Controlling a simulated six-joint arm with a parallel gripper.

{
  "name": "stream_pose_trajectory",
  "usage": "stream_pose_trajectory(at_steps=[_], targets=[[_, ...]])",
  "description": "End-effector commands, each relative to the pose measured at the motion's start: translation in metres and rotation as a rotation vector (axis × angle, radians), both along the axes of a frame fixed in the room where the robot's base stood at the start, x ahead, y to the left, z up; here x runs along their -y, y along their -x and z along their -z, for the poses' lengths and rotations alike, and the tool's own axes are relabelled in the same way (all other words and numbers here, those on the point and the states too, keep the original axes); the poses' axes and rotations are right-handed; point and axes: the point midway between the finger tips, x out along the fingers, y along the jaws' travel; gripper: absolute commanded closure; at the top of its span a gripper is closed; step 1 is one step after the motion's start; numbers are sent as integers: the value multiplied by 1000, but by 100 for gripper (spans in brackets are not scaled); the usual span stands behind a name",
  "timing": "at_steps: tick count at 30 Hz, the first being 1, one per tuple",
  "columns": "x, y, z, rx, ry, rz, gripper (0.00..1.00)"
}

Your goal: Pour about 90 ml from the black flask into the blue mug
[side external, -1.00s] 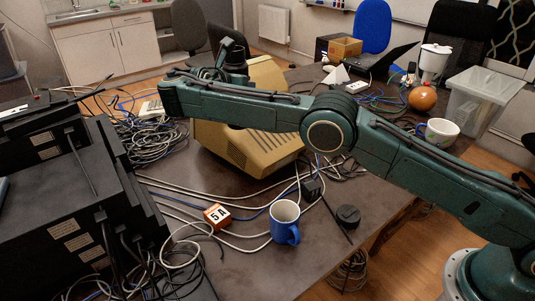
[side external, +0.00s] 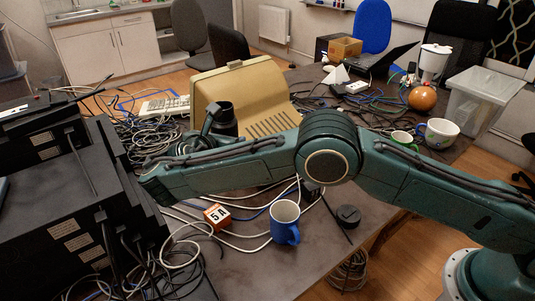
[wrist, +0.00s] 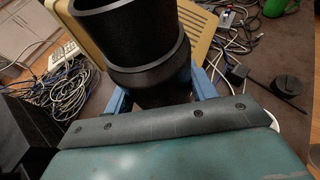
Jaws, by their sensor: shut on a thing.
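The black flask (side external: 222,118) stands roughly upright in my gripper (side external: 212,132), in front of the beige monitor in the side view. In the wrist view the flask (wrist: 130,45) fills the upper middle, its wide mouth at the top; its contents do not show. The blue fingers of my gripper (wrist: 160,92) are closed around its lower part. The blue mug (side external: 284,222) stands upright on the table, to the right of and nearer the camera than the flask, apart from it. In the wrist view I cannot clearly make out the mug.
A black equipment stack (side external: 70,200) fills the left. The beige monitor (side external: 250,90) stands behind.

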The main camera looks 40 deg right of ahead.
Motion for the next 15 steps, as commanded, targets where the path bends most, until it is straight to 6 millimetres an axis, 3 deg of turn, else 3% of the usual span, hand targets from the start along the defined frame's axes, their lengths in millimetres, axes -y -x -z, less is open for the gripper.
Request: stream_pose_trajectory(at_steps=[15], targets=[[-37, 91, 93, -2, 2, 45, 86]])
